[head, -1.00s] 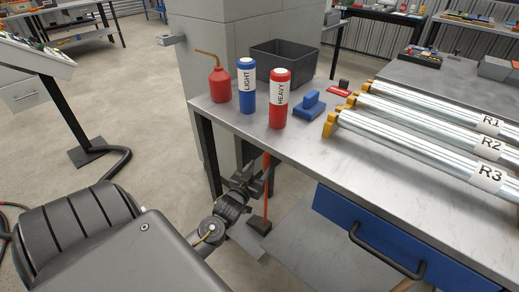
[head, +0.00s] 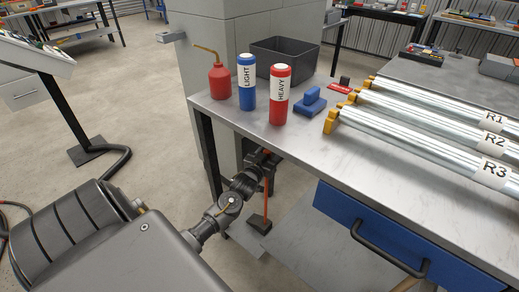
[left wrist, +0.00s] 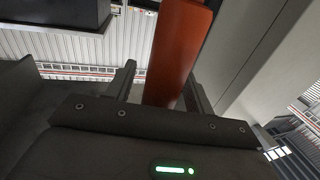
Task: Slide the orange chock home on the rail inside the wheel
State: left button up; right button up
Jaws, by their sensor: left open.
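My left gripper (head: 262,160) is at the bench's near left edge, partly hidden in the head view. In the left wrist view its fingers (left wrist: 162,80) are open. An orange-red bar (left wrist: 174,45) stands between and beyond them; contact cannot be told. An orange-red upright bar with a dark foot (head: 258,224) is under the bench beside the gripper. Orange-yellow end pieces (head: 331,121) sit at the left ends of the silver rolls R1 (head: 440,104), R2 (head: 430,121) and R3 (head: 420,147). I cannot tell which is the chock. No wheel shows clearly. My right gripper is not in view.
The grey bench (head: 290,150) holds a red oil can (head: 220,82), a blue LIGHT bottle (head: 247,90), a red HEAVY bottle (head: 279,100), a blue block (head: 308,106) and a dark bin (head: 285,55). A blue drawer (head: 375,235) is below.

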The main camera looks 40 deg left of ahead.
pick_arm(q)
grip_shut()
dwell(0.3)
dwell(0.5)
dwell(0.5)
jog(key=shift+r, duration=0.2)
